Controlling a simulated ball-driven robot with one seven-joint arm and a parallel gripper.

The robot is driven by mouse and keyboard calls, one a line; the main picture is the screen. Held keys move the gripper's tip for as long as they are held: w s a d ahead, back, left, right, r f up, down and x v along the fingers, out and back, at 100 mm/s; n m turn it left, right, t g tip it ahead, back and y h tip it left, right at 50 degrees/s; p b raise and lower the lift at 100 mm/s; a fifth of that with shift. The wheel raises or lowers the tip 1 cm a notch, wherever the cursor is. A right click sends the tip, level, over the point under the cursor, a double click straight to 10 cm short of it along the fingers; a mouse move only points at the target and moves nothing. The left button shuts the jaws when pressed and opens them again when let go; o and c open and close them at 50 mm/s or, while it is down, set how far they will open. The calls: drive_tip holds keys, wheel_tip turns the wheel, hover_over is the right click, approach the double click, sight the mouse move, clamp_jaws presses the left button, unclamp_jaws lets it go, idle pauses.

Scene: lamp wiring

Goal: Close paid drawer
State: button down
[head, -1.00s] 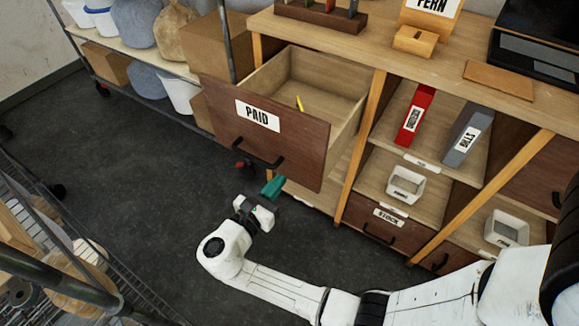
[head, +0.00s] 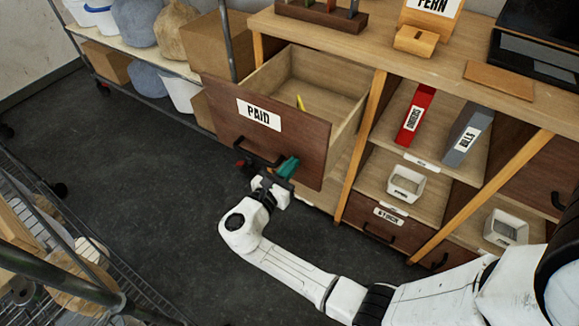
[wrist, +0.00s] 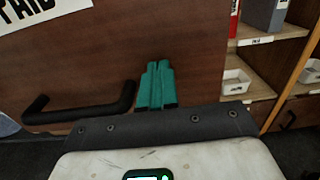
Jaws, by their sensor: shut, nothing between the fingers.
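The PAID drawer (head: 300,145) is pulled out from the wooden unit, and a small yellow item (head: 300,102) lies inside. Its brown front with the white PAID label fills much of the wrist view (wrist: 200,60). A black bar handle (head: 258,155) runs along the lower front. My gripper (head: 289,167) has teal fingers, shut and empty, at the lower right part of the drawer front, by the handle's right end. In the wrist view the fingertips (wrist: 157,66) are up against or just short of the front; I cannot tell if they touch.
Right of the drawer, shelves hold a red binder (head: 414,114), a grey binder (head: 463,132) and a white bin (head: 405,184). A wire rack (head: 60,245) stands at the lower left. The dark floor (head: 120,165) between is clear.

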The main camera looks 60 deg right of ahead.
drive_tip(key=d+b, duration=0.1)
drive_tip(key=d, duration=0.8)
drive_tip(key=d+b, duration=0.2)
drive_tip(key=d, duration=0.7)
drive_tip(key=w+d+b, duration=0.1)
drive_tip(key=d+b, duration=0.1)
drive_tip(key=d, duration=0.7)
drive_tip(key=shift+d+f, duration=0.1)
drive_tip(key=shift+d, duration=0.7)
drive_tip(key=shift+d+b, duration=0.1)
drive_tip(key=shift+b, duration=0.2)
drive_tip(key=shift+r, duration=0.3)
